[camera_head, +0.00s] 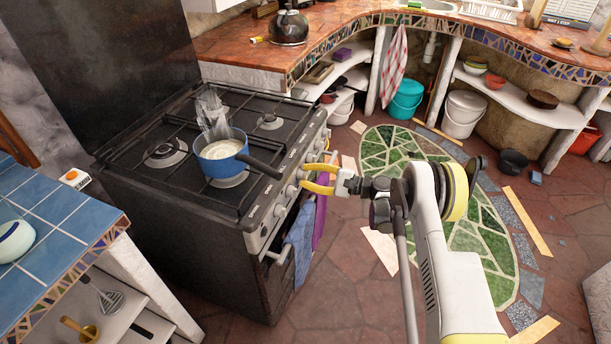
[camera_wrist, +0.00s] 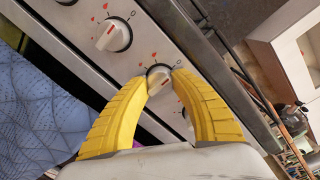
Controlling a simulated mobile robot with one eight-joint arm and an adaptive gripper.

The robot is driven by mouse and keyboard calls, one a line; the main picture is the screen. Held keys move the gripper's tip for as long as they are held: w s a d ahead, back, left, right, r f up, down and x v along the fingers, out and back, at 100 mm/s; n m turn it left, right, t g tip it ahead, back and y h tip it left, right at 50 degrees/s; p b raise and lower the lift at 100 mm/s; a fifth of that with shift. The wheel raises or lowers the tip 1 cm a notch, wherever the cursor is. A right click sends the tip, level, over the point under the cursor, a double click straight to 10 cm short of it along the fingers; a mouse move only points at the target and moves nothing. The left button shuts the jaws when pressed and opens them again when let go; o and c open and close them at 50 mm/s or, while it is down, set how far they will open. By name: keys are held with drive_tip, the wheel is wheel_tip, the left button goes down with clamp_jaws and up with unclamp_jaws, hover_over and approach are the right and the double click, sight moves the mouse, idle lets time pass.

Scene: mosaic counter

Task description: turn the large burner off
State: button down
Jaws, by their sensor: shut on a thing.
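The black stove (camera_head: 190,205) has a row of pale round knobs along its front panel. My gripper (camera_head: 303,176) reaches that panel from the right with its yellow fingers. In the wrist view, my gripper (camera_wrist: 163,78) is shut on one knob (camera_wrist: 157,75), a fingertip at each side of it. The fingers hide part of this knob and its dial marks. A neighbouring knob (camera_wrist: 114,36) with red dial marks stands free at the upper left. A blue saucepan (camera_head: 221,160) with pale contents sits on a burner, steam rising above it. No flame is clearly visible.
The saucepan handle (camera_head: 260,167) sticks out towards the front panel. Blue and purple cloths (camera_head: 301,245) hang from the oven rail below my gripper. A black kettle (camera_head: 289,27) stands on the back counter. The floor in front of the stove is open.

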idle(0.4)
drive_tip(key=c, duration=1)
unclamp_jaws()
drive_tip(key=shift+d, duration=0.1)
drive_tip(key=v, duration=1.1)
drive_tip(key=shift+s+d, duration=0.1)
drive_tip(key=shift+d, duration=0.3)
drive_tip(key=shift+r, duration=0.1)
